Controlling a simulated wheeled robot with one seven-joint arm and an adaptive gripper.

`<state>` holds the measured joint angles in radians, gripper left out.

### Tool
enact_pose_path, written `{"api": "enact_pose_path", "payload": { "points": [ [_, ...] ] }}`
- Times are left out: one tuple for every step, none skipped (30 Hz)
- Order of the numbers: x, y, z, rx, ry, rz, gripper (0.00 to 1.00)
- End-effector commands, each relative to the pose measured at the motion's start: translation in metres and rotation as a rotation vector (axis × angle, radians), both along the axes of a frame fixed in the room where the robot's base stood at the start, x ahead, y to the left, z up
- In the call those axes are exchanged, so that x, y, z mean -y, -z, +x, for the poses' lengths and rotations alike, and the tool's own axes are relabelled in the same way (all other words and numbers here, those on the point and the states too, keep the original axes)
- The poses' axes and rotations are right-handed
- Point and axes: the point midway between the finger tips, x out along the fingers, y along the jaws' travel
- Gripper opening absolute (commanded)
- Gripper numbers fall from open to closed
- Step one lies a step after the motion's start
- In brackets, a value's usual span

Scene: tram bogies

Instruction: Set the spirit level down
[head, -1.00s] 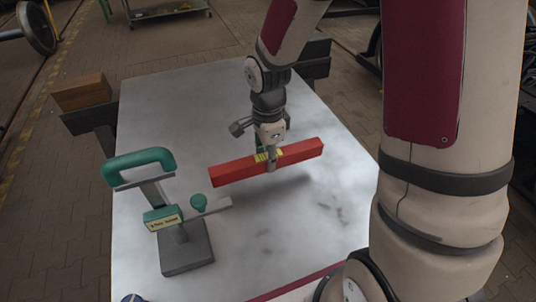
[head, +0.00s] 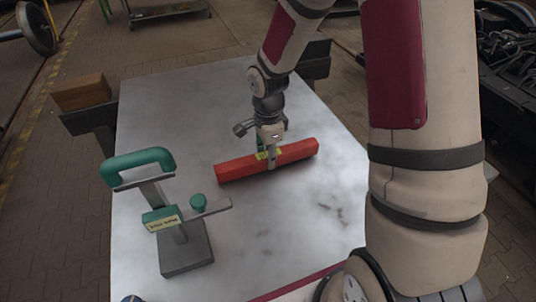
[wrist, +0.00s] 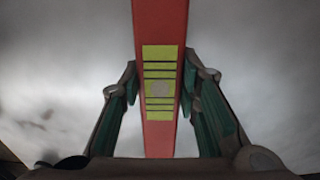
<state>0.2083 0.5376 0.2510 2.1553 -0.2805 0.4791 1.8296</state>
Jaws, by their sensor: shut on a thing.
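The spirit level is a long red bar (head: 232,170) with a yellow-green vial section at its middle. It lies across the grey table top (head: 300,235), low over or on the surface; I cannot tell whether it touches. My gripper (head: 267,160) points down and is shut on the middle of the level. In the wrist view the level (wrist: 160,25) runs from the top edge down between the green-padded fingers (wrist: 160,105), which sit on either side of the striped yellow part. The underside of the level is hidden.
A green-handled device (head: 186,248) on a dark square base stands on the table to the left of the level. A wooden block (head: 80,93) rests beyond the table's left edge. The table's right front part is clear.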

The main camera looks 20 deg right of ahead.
Motion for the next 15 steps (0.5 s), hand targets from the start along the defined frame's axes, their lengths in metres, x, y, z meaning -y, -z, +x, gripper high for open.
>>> {"api": "enact_pose_path", "payload": {
  "points": [
    [-0.0003, 0.0023, 0.0006, 0.0, 0.0, 0.0, 0.0],
    [-0.0003, 0.0032, 0.0006, 0.0, 0.0, 0.0, 0.0],
    [-0.0003, 0.0043, 0.0007, 0.001, 0.0, 0.0, 0.0],
    [-0.0002, 0.0051, 0.0007, 0.001, 0.0, 0.0, 0.0],
    [-0.0002, 0.0059, 0.0008, 0.001, 0.0, 0.0, 0.0],
    [0.0, 0.0069, 0.0008, 0.001, 0.0, 0.0, 0.0],
    [0.0, 0.0077, 0.0008, 0.001, 0.0, 0.0, 0.0],
    [0.0001, 0.0085, 0.0009, 0.001, 0.0, 0.0, 0.0],
    [0.0002, 0.0091, 0.0006, 0.001, 0.0, 0.0, 0.32],
    [0.0002, 0.0085, 0.0004, 0.001, 0.0, 0.0, 0.39],
    [0.0002, 0.0083, 0.0003, 0.001, 0.0, 0.0, 0.45],
    [0.0002, 0.0082, 0.0003, 0.001, 0.0, 0.0, 0.5],
    [0.0002, 0.0081, 0.0002, 0.001, 0.0, 0.0, 0.5],
    [0.0001, 0.0081, 0.0002, 0.001, 0.0, 0.0, 0.5],
    [0.0001, 0.0081, 0.0002, 0.001, 0.0, 0.0, 0.5]
  ]
}}
